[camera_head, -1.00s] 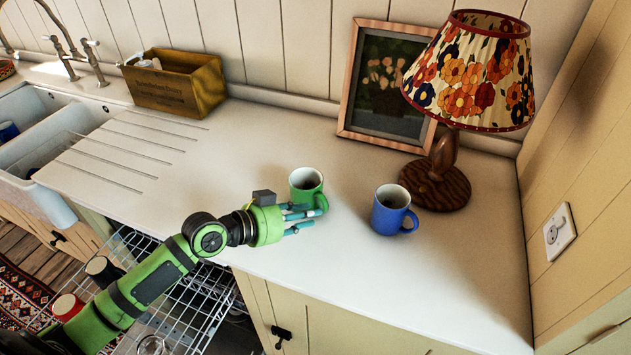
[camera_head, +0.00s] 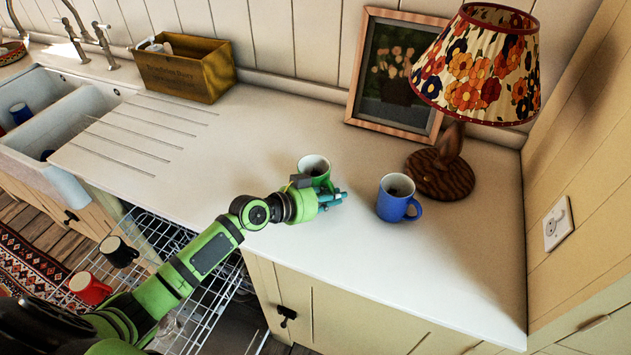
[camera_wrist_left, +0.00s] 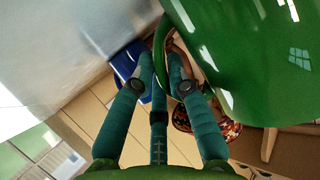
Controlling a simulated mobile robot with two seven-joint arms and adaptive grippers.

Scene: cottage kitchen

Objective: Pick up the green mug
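The green mug (camera_head: 314,170) stands upright on the white counter, near its front edge, with a pale inside. My left gripper (camera_head: 331,199) is at its near right side, at the handle. In the left wrist view the mug's glossy wall (camera_wrist_left: 250,60) fills the upper right. There the teal fingers (camera_wrist_left: 158,75) have drawn in close on both sides of the green handle, and they look closed on it. I cannot tell whether the mug's base is clear of the counter. My right gripper is not in view.
A blue mug (camera_head: 397,198) stands close to the right of my left gripper. A lamp (camera_head: 440,175) and a framed picture (camera_head: 396,75) are behind it. A wooden box (camera_head: 184,68) stands at the back left, near the sink. An open dishwasher rack (camera_head: 150,240) is below the counter.

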